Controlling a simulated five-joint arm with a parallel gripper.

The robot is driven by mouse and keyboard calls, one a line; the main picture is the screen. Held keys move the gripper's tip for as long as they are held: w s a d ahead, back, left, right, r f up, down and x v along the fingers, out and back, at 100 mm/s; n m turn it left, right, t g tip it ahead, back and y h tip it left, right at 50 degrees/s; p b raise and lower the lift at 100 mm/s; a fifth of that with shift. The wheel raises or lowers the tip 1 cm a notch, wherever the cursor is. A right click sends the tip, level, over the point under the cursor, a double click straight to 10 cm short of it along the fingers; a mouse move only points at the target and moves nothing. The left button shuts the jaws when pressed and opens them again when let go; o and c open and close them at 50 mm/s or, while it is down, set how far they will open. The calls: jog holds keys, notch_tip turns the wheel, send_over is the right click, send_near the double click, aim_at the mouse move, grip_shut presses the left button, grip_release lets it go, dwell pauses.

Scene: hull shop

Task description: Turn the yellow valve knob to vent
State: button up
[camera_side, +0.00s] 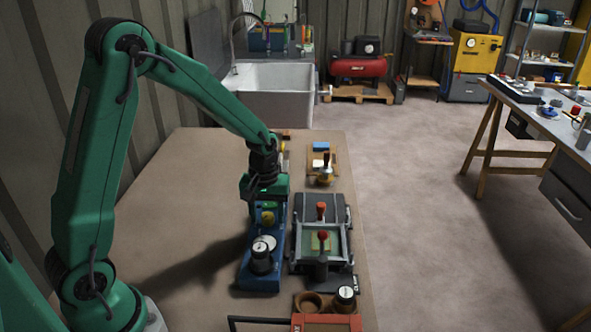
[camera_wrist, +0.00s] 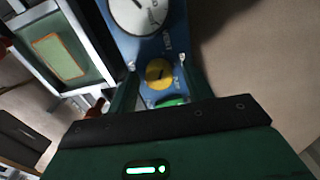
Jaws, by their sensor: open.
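The yellow valve knob (camera_side: 267,217) sits on a long blue panel (camera_side: 262,284), on the table in front of me. My gripper (camera_side: 262,200) is open above the far part of the panel. In the wrist view its fingers (camera_wrist: 161,70) stand on either side of the knob, with no clear contact. A white-faced dial (camera_wrist: 138,14) and a green part (camera_wrist: 171,101) share the panel.
A grey frame fixture (camera_side: 322,262) with red-topped handles stands close along the panel's right side. The table left of the panel is clear.

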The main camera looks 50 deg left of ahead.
aim_at(266, 216)
jog(key=shift+r, duration=0.1)
notch_tip(266, 216, up, 7)
jog(key=shift+f, duration=0.1)
jog(key=shift+r, duration=0.4)
jog(key=shift+s+r, duration=0.1)
dwell(0.3)
jog(key=shift+s+r, duration=0.1)
jog(key=shift+r, duration=0.1)
jog(key=s+d+r+m+t, duration=0.2)
jog(key=s+r+m, duration=0.2)
jog(key=s, duration=0.4)
jog(key=s+d+r+m+t, duration=0.2)
jog(key=s+r+m+t, duration=0.1)
jog(key=s+r, duration=0.4)
jog(key=shift+s+d+m, duration=0.25)
jog(key=shift+s+m, duration=0.55)
jog(key=shift+s, duration=0.35)
